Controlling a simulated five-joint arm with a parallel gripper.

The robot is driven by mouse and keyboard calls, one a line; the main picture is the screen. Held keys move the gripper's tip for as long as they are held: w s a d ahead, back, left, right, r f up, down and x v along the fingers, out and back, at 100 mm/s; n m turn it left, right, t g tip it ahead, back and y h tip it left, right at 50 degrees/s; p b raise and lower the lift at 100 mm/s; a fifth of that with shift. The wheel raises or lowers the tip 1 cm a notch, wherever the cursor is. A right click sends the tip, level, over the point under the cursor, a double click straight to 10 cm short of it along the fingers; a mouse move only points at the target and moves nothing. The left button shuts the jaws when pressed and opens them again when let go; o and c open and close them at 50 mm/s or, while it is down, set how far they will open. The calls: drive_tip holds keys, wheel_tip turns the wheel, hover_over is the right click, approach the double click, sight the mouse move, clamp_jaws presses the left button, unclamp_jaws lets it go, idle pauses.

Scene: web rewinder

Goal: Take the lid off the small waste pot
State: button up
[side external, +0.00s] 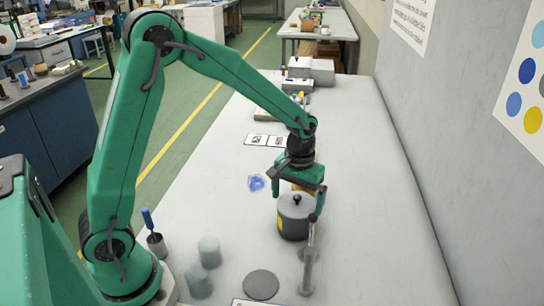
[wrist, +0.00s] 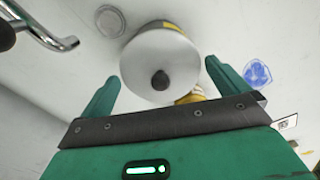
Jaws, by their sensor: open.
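The small waste pot (side external: 293,225) is a dark grey cylinder with a yellow label, upright on the grey table. Its pale grey lid (side external: 287,207) is on it, with a black knob (side external: 298,200) on top. In the wrist view the round lid (wrist: 160,50) and its knob (wrist: 160,80) show from above. My gripper (side external: 297,206) is over the pot, fingers apart and empty. In the wrist view the knob lies between the fingers of my gripper (wrist: 162,72), with clear space on both sides. Part of the lid is hidden by a finger in the side view.
A metal stand (side external: 308,262) with an upright rod is close at the pot's front right. A grey disc (side external: 261,284) and two pale cylinders (side external: 209,252) are in front. A blue mark (side external: 257,183) lies left of the pot. A yellow-brown object (wrist: 190,96) is beside it. The right side is clear.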

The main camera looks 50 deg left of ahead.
sight(297, 197)
drive_tip(key=c, duration=0.7)
drive_tip(key=shift+r, duration=0.1)
wheel_tip(297, 197, up, 10)
idle(0.6)
idle(0.4)
